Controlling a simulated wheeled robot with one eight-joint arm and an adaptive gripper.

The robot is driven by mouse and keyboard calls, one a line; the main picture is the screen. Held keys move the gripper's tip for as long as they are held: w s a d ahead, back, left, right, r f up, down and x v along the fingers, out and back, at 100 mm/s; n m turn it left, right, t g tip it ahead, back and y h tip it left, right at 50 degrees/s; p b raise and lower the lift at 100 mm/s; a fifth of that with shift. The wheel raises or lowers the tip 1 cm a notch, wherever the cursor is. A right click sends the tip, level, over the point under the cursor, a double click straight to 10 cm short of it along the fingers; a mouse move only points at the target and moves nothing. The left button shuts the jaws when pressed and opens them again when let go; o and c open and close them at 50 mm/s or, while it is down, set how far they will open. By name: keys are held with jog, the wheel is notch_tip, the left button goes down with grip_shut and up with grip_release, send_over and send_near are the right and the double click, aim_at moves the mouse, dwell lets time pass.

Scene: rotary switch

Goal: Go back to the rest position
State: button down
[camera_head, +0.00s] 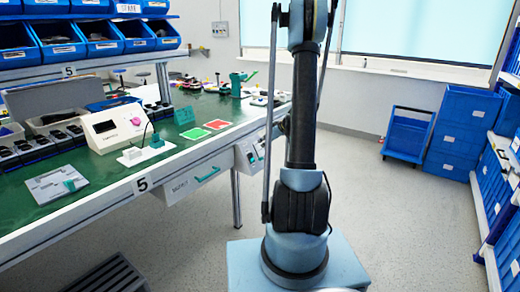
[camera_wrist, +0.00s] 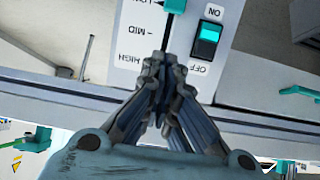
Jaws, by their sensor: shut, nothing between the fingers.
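In the wrist view my gripper (camera_wrist: 164,64) is shut, its fingertips together with nothing between them. It appears in front of a white control box (camera_wrist: 235,85) with upside-down labels. The box carries a green rocker switch (camera_wrist: 207,40) marked ON and OFF, and a slot labelled MID and HIGH with a teal pointer (camera_wrist: 142,15). The fingertips overlap the lower part of the box in the picture; whether they touch it I cannot tell. In the head view a white box (camera_head: 251,154) hangs at the bench's right front edge, partly beside my arm. My gripper is outside the head view.
A green-topped workbench (camera_head: 110,182) fills the left, holding a white instrument (camera_head: 115,127) and red and green squares (camera_head: 217,124). Blue bins (camera_head: 58,42) sit above it. A blue cart (camera_head: 406,135) and blue crates (camera_head: 463,125) stand at the right. Open floor (camera_head: 400,215) lies between.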

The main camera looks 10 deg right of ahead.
jog(key=s+a+r+m+g+h, duration=0.2)
jog(key=s+r, duration=0.4)
jog(key=s, duration=0.7)
jog(key=s+a+r+m+g+h, duration=0.15)
jog(key=s+r, duration=0.35)
jog(key=s, duration=0.7)
jog(key=s+d+f+m+h, duration=0.1)
jog(key=s+f+m, duration=0.1)
jog(key=s, duration=0.9)
jog(key=s+f+m+h, duration=0.2)
jog(key=s+f+m, duration=0.1)
jog(key=s, duration=0.7)
jog(key=shift+s+d+g, duration=0.35)
jog(key=shift+s+g, duration=0.05)
jog(key=shift+g, duration=0.05)
jog(key=shift+m, duration=0.25)
jog(key=shift+w+f, duration=0.15)
jog(key=shift+w, duration=0.3)
